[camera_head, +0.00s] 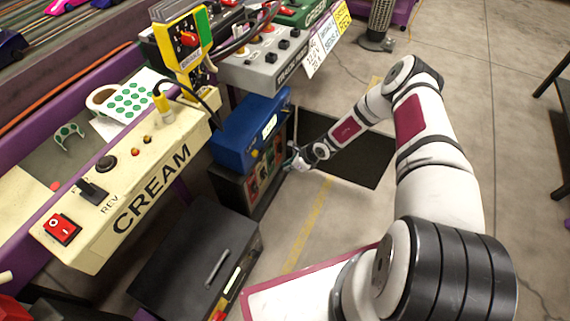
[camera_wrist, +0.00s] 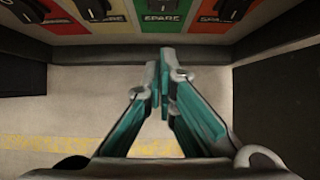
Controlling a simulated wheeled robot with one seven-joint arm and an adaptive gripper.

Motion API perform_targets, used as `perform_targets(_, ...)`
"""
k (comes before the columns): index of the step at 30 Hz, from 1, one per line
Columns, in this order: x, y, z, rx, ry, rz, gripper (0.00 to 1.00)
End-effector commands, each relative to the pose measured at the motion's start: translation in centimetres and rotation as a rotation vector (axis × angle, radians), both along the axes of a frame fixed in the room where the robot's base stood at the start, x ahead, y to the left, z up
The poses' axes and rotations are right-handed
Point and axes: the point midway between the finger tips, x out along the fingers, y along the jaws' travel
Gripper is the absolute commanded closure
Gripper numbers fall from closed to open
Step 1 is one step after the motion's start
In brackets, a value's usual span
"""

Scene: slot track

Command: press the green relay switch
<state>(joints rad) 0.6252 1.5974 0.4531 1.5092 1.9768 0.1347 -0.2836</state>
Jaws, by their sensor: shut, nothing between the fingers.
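A row of switch panels runs along the top of the wrist view. A green panel (camera_wrist: 166,14) marked SPARE with a dark switch is near the middle, cut by the top edge. My gripper (camera_wrist: 163,68) is shut and empty, its teal-sided fingers pointing up the picture toward the green panel. The fingertips show just below the panel row; I cannot tell whether they touch anything. In the head view my gripper (camera_head: 297,161) is small, beside the front of a dark relay box (camera_head: 232,191) under a blue case.
In the head view are the blue case (camera_head: 245,138), a cream control box (camera_head: 125,195) and a black case (camera_head: 190,265). Open floor (camera_head: 320,220) lies right of them.

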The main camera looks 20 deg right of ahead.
Motion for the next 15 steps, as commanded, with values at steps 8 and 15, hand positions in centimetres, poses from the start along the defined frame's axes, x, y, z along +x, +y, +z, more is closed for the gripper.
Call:
perform_targets(8,-3.6,-3.7,3.6,-0.001,0.002,-0.001,1.0)
perform_targets(15,-5.5,-5.6,5.2,0.0,0.001,-0.001,1.0)
